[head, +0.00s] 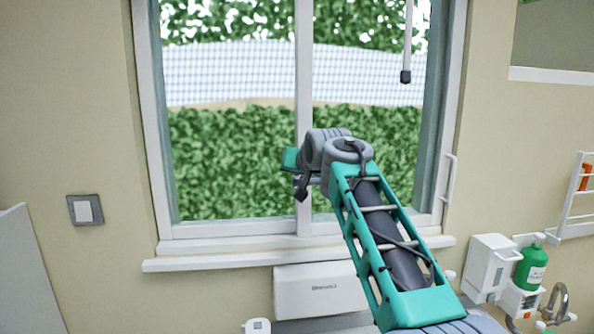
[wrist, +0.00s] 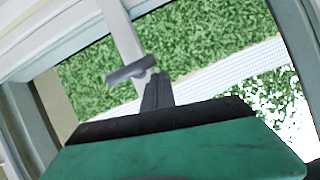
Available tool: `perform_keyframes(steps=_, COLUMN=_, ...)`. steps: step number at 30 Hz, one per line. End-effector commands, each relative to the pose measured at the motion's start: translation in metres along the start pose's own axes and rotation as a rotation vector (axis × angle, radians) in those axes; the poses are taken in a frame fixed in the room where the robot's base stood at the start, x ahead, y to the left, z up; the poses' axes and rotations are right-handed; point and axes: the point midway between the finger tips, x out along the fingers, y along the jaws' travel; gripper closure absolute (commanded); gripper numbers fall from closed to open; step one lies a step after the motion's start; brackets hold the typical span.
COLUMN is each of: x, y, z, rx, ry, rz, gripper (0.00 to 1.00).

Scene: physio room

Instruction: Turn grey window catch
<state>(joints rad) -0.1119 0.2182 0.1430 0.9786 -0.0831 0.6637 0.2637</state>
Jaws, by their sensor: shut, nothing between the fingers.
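The grey window catch (wrist: 132,70) shows in the wrist view as a small bar across the white middle window post (wrist: 120,32). In the head view the catch cannot be made out and is probably hidden behind my arm. My gripper (wrist: 157,78) points at the window, its dark fingers together and empty. In the wrist view its fingertips appear just below and right of the catch; whether they touch it I cannot tell. In the head view my arm's end is in front of the middle post (head: 304,70), and the fingers are not clearly visible.
The window frame (head: 148,120) and sill (head: 200,262) surround the work area. A blind wand (head: 406,75) hangs at upper right. A white handle (head: 449,178) is on the right frame. A light switch (head: 85,209) and a green bottle (head: 530,266) stand off to the sides.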

Motion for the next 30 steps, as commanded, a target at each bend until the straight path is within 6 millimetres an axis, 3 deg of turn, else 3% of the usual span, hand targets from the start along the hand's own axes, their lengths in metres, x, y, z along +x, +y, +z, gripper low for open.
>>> perform_keyframes(steps=1, x=-0.007, y=-0.004, z=-0.016, rx=0.0, ry=0.003, rz=0.0, gripper=1.0)
perform_keyframes(steps=4, x=-0.015, y=-0.009, z=-0.039, rx=0.0, ry=0.005, rz=0.0, gripper=1.0)
perform_keyframes(steps=7, x=-0.033, y=-0.008, z=-0.026, rx=-0.001, ry=0.009, rz=-0.002, gripper=1.0)
perform_keyframes(steps=12, x=-0.074, y=-0.011, z=-0.027, rx=0.001, ry=0.009, rz=0.0, gripper=1.0)
perform_keyframes(steps=18, x=-0.104, y=-0.014, z=-0.028, rx=0.002, ry=0.006, rz=0.001, gripper=1.0)
perform_keyframes(steps=30, x=-0.11, y=-0.015, z=-0.03, rx=0.0, ry=0.004, rz=0.001, gripper=1.0)
